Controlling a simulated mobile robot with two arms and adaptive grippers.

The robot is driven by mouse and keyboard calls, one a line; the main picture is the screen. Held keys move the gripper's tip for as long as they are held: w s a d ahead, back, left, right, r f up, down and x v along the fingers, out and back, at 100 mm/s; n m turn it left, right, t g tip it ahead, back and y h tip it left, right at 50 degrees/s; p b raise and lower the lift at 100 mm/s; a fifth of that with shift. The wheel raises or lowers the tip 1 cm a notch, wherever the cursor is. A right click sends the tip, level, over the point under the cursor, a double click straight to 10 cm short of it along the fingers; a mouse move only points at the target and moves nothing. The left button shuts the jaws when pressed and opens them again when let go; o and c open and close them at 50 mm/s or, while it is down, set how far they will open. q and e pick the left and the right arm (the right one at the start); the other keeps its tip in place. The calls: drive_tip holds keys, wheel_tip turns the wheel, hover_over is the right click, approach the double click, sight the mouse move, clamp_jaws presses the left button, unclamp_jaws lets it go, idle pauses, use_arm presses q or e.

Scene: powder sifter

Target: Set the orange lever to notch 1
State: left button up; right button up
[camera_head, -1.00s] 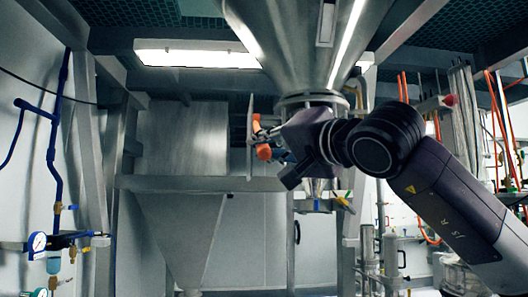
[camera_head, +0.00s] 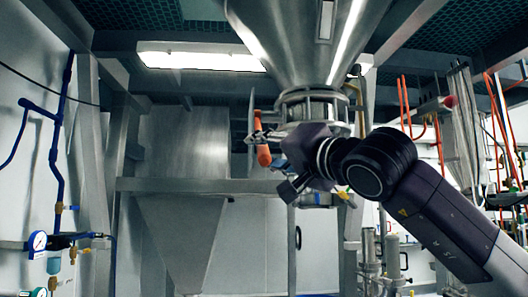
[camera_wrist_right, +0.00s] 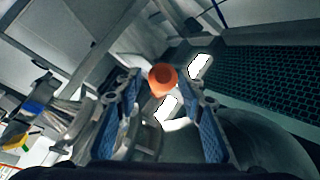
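The orange lever (camera_head: 263,150) hangs roughly upright beside a thin upright plate (camera_head: 251,125), left of the hopper's outlet. My right gripper (camera_head: 272,138) is at the lever, with its wrist just to the right; in the head view I cannot tell whether the fingers touch it. In the right wrist view, the lever's rounded orange end (camera_wrist_right: 163,78) lies ahead, between the lines of the two blue-padded fingers (camera_wrist_right: 160,110). Those fingers are spread wide with a gap on either side of the lever. The notches cannot be made out. My left gripper is not in view.
A large steel hopper (camera_head: 300,40) hangs above my right gripper, with a flange (camera_head: 312,102) close over its wrist. A grey frame beam (camera_head: 200,185) crosses behind. Blue pipes and a gauge (camera_head: 38,241) are on the left wall.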

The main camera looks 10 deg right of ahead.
drive_tip(key=v, duration=1.2)
